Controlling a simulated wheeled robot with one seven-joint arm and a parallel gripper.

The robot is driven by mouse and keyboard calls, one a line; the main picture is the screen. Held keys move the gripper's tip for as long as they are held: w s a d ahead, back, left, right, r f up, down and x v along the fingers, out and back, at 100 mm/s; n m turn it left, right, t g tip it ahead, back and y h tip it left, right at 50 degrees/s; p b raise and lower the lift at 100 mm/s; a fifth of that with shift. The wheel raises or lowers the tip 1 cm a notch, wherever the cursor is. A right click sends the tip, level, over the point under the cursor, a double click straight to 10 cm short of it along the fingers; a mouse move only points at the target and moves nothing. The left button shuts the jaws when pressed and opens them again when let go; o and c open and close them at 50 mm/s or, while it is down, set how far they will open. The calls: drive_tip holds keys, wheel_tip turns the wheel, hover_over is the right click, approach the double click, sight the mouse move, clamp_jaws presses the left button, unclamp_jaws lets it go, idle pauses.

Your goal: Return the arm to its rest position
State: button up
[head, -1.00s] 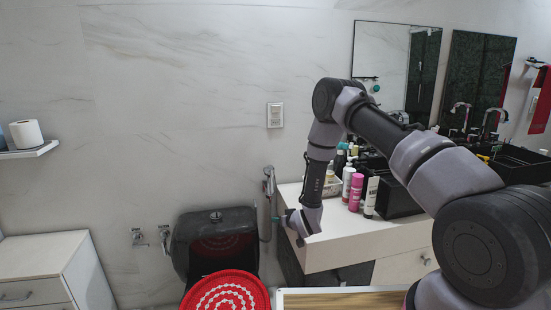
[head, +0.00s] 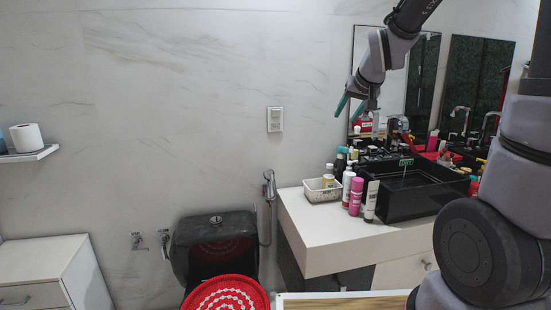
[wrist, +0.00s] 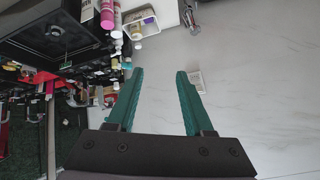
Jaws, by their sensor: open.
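My gripper (head: 349,108) is raised in the head view, above the back of the counter and in front of the marble wall and mirror. In the wrist view my gripper (wrist: 159,74) shows two green fingers spread apart with nothing between them. The marble wall lies behind the fingers. My arm rises at the right of the head view and its upper part runs out of the picture at the top.
The white counter (head: 345,245) holds a black vessel sink (head: 410,190), a white basket (head: 321,190), a pink bottle (head: 356,196) and several other bottles. A black toilet (head: 215,240) with a red cover (head: 228,293) stands left. The wall at centre left is clear.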

drive_tip(key=s+d+r+m, duration=0.1)
drive_tip(key=s+r, duration=0.1)
drive_tip(key=s, duration=0.6)
drive_tip(key=s+d+r, duration=0.1)
drive_tip(key=s+r, duration=0.1)
drive_tip(key=s, duration=0.6)
drive_tip(key=s+d+r+m+g, duration=0.1)
drive_tip(key=s+r, duration=0.1)
drive_tip(key=s, duration=0.6)
drive_tip(key=shift+s+d+r+m+y, duration=0.15)
drive_tip(key=shift+d+r+m+y, duration=0.15)
drive_tip(key=shift+d, duration=0.1)
